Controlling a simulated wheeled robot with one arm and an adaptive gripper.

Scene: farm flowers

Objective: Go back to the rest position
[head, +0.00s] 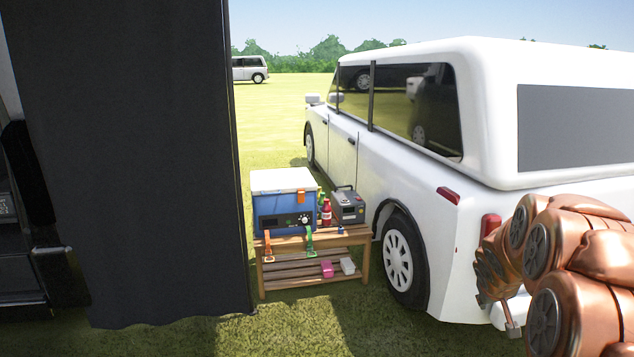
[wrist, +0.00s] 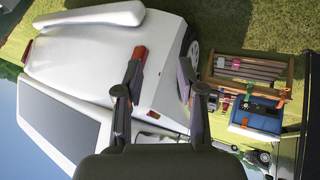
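My gripper (wrist: 160,66) shows in the wrist view with its two dark fingers apart. Nothing is between the fingers; the white van (wrist: 85,60) shows behind them. The wrist view is turned, with the grass at the top and the sky at the lower left. In the head view, my copper-coloured arm is folded at the lower right, in front of the van's rear corner. The gripper's fingers are not clearly visible there.
A wooden bench (head: 315,244) beside the van (head: 500,110) holds a blue cooler (head: 283,212), a grey box (head: 347,207) and red and green bottles (head: 326,213). A dark curtain (head: 130,160) hangs at the left. Open grass (head: 300,325) lies in front of the bench.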

